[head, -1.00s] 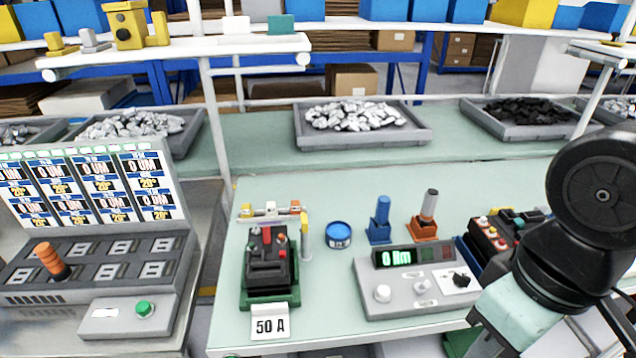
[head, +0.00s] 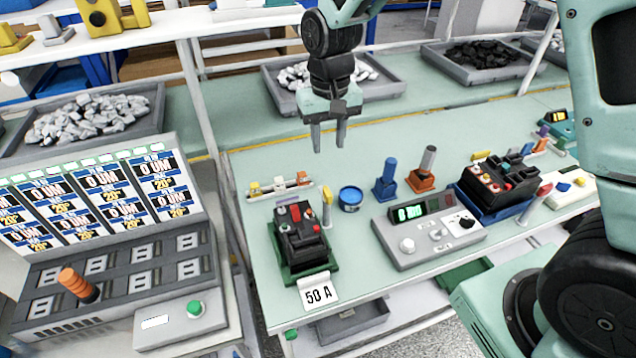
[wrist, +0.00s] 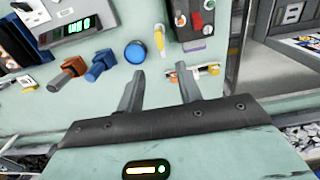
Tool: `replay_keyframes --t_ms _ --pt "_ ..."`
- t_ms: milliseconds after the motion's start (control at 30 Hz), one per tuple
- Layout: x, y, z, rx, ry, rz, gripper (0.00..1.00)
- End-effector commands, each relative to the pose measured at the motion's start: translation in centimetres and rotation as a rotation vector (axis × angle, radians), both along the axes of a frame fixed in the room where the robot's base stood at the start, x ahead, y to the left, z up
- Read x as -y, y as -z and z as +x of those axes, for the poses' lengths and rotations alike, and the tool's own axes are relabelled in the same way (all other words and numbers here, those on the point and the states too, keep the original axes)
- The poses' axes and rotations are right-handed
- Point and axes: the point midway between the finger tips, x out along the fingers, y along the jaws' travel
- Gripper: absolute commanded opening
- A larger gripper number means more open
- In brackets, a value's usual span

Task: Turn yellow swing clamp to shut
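The yellow swing clamp (head: 327,205) is on a short post at the right side of the black breaker (head: 301,236), which sits in a green holder. Its handle looks upright in the head view. The clamp also shows in the wrist view (wrist: 160,38), ahead of the fingers. My gripper (head: 328,143) is open and empty, held above the bench behind the clamp and apart from it. In the wrist view my gripper (wrist: 160,82) shows two spread fingers with nothing between them.
A small rail with coloured blocks (head: 281,187) stands behind the breaker. A 50 A card (head: 318,291) is in front. A second breaker (head: 495,180) stands further right.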

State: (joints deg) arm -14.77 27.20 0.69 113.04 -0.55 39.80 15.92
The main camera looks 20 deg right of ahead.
Motion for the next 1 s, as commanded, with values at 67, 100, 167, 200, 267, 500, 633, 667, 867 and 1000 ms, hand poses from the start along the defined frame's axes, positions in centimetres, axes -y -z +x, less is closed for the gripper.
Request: replay_keyframes --t_ms 67,100,167,200,267,500,633,667,867,1000 --pt "0.0 1.6 -0.1 -0.006 -0.001 -0.002 0.35" --pt "0.0 2.4 -0.1 -0.006 -0.001 -0.002 0.35" --pt "0.0 3.6 -0.1 -0.006 -0.001 -0.002 0.35" --pt "0.0 4.5 -0.2 -0.006 -0.001 -0.002 0.35" --pt "0.0 5.7 -0.2 -0.006 -0.001 -0.001 0.35" --pt "0.0 10.3 -0.1 -0.004 -0.001 -0.001 0.35" --pt "0.0 12.1 -0.1 -0.002 -0.002 0.0 0.35" --pt "0.0 12.5 -0.1 -0.002 -0.002 0.0 0.35" --pt "-0.1 13.8 0.0 0.0 -0.002 0.0 0.35" --pt "-0.1 14.0 0.0 0.001 -0.002 0.001 0.35"
